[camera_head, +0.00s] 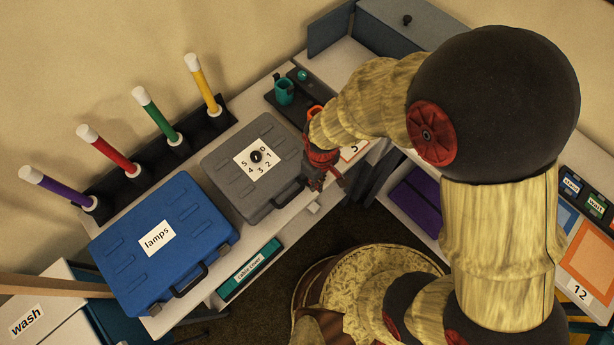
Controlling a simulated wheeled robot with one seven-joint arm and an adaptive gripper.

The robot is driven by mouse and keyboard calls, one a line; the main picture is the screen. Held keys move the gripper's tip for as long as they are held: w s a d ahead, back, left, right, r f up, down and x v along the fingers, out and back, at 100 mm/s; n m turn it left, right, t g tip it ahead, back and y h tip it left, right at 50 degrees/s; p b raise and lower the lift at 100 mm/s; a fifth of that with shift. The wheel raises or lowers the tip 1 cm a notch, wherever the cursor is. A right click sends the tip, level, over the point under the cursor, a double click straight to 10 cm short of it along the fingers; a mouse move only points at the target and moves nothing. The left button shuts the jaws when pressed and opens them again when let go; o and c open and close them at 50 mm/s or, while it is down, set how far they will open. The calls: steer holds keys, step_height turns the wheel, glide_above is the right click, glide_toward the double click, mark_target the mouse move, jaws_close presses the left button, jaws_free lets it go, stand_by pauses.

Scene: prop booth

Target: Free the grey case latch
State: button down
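The grey case (225,178) lies shut on the white bench top. A white label with a black dial (256,156) and the numbers 0 to 5 is on its lid. Its dark handle (289,196) is on the front side. I cannot make out the latch itself at this size. My gripper (328,184), red and dark, points down just beyond the case's right end, near its front right corner. Its fingertips are small and partly lost against the dark background. I cannot tell whether it touches the case. I see nothing held in it.
A blue case labelled lamps (190,215) lies left of the grey case. Behind stand purple, red, green and yellow tubes (155,115) in a dark rack. A teal mug (284,92) stands on a dark tray beyond the grey case. A numbered card (357,149) lies right of my gripper.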

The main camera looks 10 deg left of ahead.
steer(key=r+p, duration=0.1)
steer(key=r, duration=0.1)
steer(key=r+p, duration=0.2)
steer(key=shift+s+r, duration=0.2)
steer(key=shift+r, duration=0.1)
stand_by(0.4)
steer(key=s+d+r+m+t+b, duration=0.2)
steer(key=d+r+m, duration=0.3)
steer(key=d+r, duration=0.5)
steer(key=s+d+r+m+t+b, duration=0.3)
steer(key=d+r+m+b, duration=0.2)
steer(key=d+r, duration=0.5)
step_height(320, 180, up, 5)
steer(key=shift+f+t+b, duration=0.15)
steer(key=shift+t+b, duration=0.15)
steer(key=c, duration=2.3)
jaws_free()
steer(key=shift+c, duration=0.2)
